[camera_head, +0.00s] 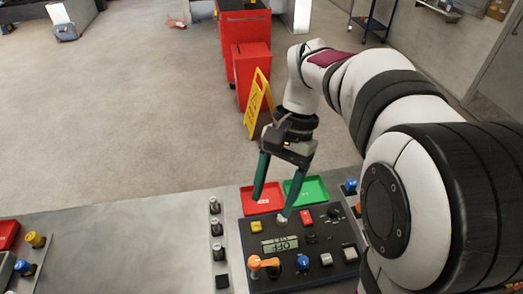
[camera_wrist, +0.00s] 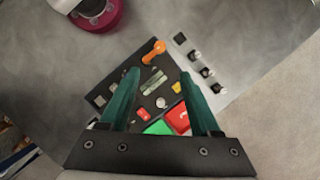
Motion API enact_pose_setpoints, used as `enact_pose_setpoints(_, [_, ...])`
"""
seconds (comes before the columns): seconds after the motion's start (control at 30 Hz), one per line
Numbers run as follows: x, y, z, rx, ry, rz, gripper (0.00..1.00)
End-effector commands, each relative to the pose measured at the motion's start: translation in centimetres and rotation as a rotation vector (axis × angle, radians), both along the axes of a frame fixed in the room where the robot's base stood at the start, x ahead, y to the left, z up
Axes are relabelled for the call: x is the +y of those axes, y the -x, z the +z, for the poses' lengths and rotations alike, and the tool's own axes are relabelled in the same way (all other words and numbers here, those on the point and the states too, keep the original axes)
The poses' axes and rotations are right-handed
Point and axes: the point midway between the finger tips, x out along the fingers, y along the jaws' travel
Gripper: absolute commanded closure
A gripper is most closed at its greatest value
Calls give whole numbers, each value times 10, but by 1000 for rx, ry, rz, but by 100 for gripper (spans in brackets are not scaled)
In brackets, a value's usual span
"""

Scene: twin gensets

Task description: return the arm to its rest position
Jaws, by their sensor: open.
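My gripper (camera_head: 272,201) hangs above the far edge of the black control panel (camera_head: 289,268), close to the red tray (camera_head: 248,208) and the green tray (camera_head: 318,186). Its two green fingers are apart, with nothing between them. In the wrist view my gripper (camera_wrist: 158,80) is also open and empty, with the panel (camera_wrist: 98,98) beyond the fingers. The panel carries a small display reading OFF (camera_head: 280,246), an orange handle (camera_head: 263,263), a blue knob (camera_head: 302,262) and several buttons. My arm reaches in from the right.
Several silver-topped switches (camera_head: 215,228) stand left of the panel. Another set of controls with a yellow knob (camera_head: 35,240) is at the far left of the bench. A yellow floor sign (camera_head: 258,103) and a red cabinet (camera_head: 250,70) stand behind the bench.

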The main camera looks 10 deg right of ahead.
Motion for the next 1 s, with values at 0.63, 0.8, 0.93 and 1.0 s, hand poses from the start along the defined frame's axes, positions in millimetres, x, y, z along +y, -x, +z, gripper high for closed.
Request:
enact_pose_setpoints(0.63, [18, 110, -17, -212, 49, 178, 36])
enact_pose_setpoints(0.8, [21, 155, -46, -313, 70, 254, 27])
enact_pose_setpoints(0.93, [21, 159, -50, -322, 72, 262, 4])
enact_pose_setpoints(1.0, [16, 147, -44, -326, 76, 279, 0])
